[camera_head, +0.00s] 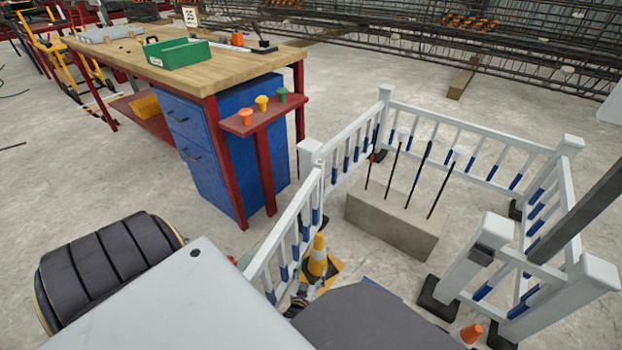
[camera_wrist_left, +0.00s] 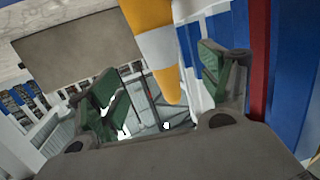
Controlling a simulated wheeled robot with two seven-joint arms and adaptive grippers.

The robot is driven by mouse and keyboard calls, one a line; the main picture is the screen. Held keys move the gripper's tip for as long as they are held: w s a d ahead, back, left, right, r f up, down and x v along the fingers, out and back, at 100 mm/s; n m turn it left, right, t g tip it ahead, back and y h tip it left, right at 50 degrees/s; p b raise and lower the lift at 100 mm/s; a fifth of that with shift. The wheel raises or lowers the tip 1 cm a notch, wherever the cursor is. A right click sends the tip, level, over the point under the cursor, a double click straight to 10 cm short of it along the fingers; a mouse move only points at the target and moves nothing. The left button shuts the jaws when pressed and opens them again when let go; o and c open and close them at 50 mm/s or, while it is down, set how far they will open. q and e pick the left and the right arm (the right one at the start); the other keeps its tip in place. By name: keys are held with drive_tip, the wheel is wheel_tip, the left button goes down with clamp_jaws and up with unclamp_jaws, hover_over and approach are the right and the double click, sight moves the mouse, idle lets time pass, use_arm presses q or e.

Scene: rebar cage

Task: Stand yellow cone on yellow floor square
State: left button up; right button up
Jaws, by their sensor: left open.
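The yellow cone (camera_head: 318,256), with a white band, stands upright beside the white railing in the head view. A flat orange-yellow patch (camera_head: 335,268) shows around its foot; I cannot tell how much is the cone's base and how much the floor square. My left gripper (camera_head: 303,297) is partly hidden behind my own body, close to the cone. In the left wrist view the cone (camera_wrist_left: 157,45) reaches in from the top, its tip between the two spread green-padded fingers of the left gripper (camera_wrist_left: 160,82). The fingers look clear of it. My right gripper is not in view.
A white and blue railing (camera_head: 465,125) encloses a concrete block (camera_head: 390,225) with upright dark rods. A small orange cone (camera_head: 471,333) is at bottom right. A workbench (camera_head: 185,72) with a green box (camera_head: 178,54) and blue drawers (camera_head: 205,150) stands left. Open floor lies behind the railing.

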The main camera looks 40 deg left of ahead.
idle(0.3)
use_arm(q)
drive_tip(key=s+d+r+m+g+h, duration=0.1)
drive_tip(key=d+r+m+g+h, duration=0.1)
drive_tip(key=d+r+h, duration=0.35)
drive_tip(key=d+r+m+g+h, duration=0.2)
drive_tip(key=d+r+h, duration=0.1)
drive_tip(key=d, duration=0.6)
drive_tip(key=s+d+r+m+g+h, duration=0.2)
drive_tip(key=s+d+r+g+h, duration=0.1)
drive_tip(key=s+d+r, duration=0.7)
drive_tip(key=shift+s+d+m+g, duration=0.2)
drive_tip(key=shift+d+m+g, duration=0.2)
drive_tip(key=shift+d, duration=0.55)
drive_tip(key=shift+r+h, duration=0.1)
drive_tip(key=shift+h, duration=0.15)
idle(1.0)
